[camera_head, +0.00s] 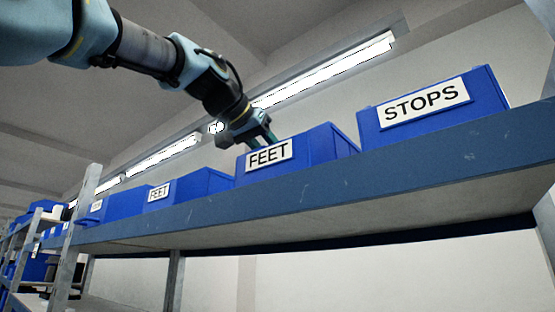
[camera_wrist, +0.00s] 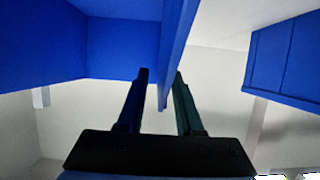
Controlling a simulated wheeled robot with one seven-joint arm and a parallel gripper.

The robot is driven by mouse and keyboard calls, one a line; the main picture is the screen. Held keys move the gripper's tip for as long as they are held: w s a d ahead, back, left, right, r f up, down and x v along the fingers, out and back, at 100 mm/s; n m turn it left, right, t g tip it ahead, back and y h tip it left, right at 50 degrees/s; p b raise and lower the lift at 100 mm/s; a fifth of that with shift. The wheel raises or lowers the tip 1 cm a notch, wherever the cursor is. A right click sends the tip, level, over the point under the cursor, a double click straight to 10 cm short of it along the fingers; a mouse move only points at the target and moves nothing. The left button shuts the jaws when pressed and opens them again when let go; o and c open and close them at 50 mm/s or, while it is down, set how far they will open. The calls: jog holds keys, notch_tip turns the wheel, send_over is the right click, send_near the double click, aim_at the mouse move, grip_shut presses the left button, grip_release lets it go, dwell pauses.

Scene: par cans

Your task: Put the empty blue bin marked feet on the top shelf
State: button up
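A blue bin marked FEET (camera_head: 318,148) stands on a high blue-edged shelf (camera_head: 330,187) in the head view, level with its neighbours. My gripper (camera_head: 266,138) reaches down to the bin's top edge from the upper left. In the wrist view, the fingers (camera_wrist: 162,78) are apart, one on each side of a blue bin wall (camera_wrist: 177,45). A pale gap shows between the left finger and that wall, so they do not look closed on it. The bin's base and most of its inside are hidden in the head view.
A bin marked STOPS (camera_head: 440,106) stands to the right, with a narrow gap. Another FEET bin (camera_head: 205,183) stands close on the left, with more blue bins beyond. A grey post (camera_head: 78,235) rises at the left. Long ceiling lights (camera_head: 325,70) hang behind the arm.

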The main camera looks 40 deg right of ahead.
jog(key=shift+r, duration=0.1)
jog(key=b+v, duration=0.3)
jog(key=v, duration=0.9)
dwell(0.4)
